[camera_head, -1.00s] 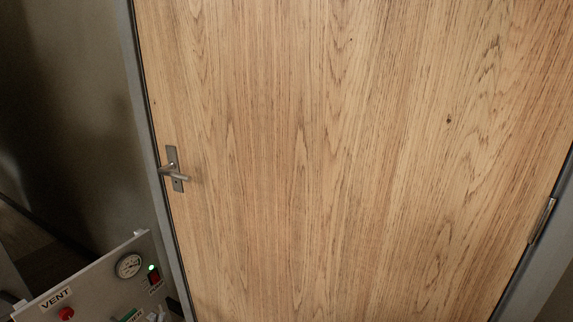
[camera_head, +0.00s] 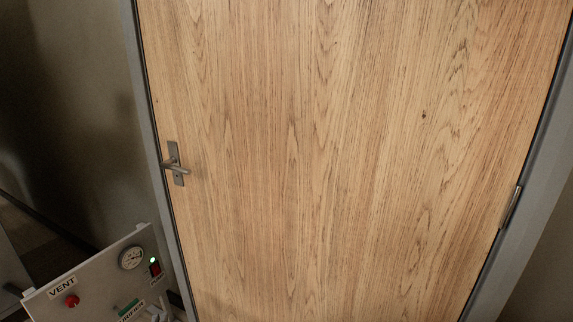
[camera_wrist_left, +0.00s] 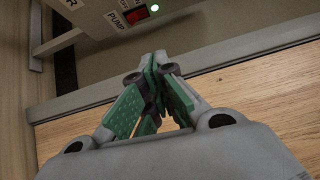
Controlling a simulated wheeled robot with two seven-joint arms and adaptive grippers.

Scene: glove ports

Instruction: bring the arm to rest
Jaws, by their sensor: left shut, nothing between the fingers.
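My left gripper (camera_wrist_left: 153,78) shows in the left wrist view, its green-padded fingers together with nothing held between them. It points toward the far side of that view, in front of a wooden surface and a grey frame strip. At the bottom of the head view, small pale parts beside the panel are too small to tell whether they belong to my gripper. My right gripper is in neither view.
A wooden door (camera_head: 330,160) with a metal handle (camera_head: 176,165) stands shut in a grey frame. A panel (camera_head: 100,275) with a gauge (camera_head: 131,257), red button (camera_head: 72,300) and lit green lamp (camera_head: 152,260) is at lower left. Its PUMP label (camera_wrist_left: 119,22) shows in the wrist view.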

